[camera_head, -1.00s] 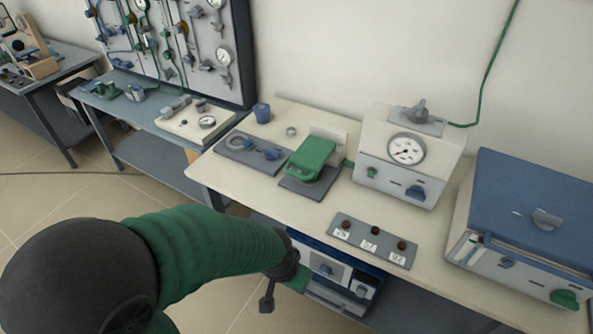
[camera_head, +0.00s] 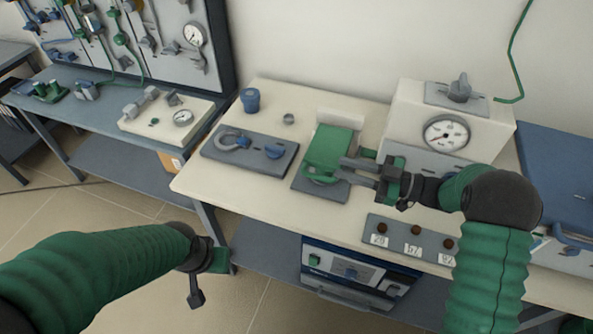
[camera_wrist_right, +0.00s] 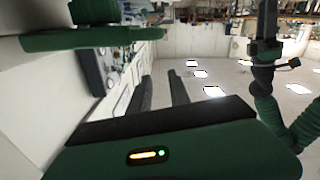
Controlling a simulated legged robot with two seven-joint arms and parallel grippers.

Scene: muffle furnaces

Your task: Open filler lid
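A green box-shaped unit (camera_head: 328,148) stands on a dark grey plate (camera_head: 305,186) on the bench; it looks like the part with the lid, though no label shows.
A white gauge box (camera_head: 405,100) stands behind my right arm, and a blue-topped furnace (camera_head: 555,165) is at the right. A label strip (camera_head: 378,226) lies in front. A grey plate with a ring (camera_head: 225,158) and a blue cup (camera_head: 250,100) are left.

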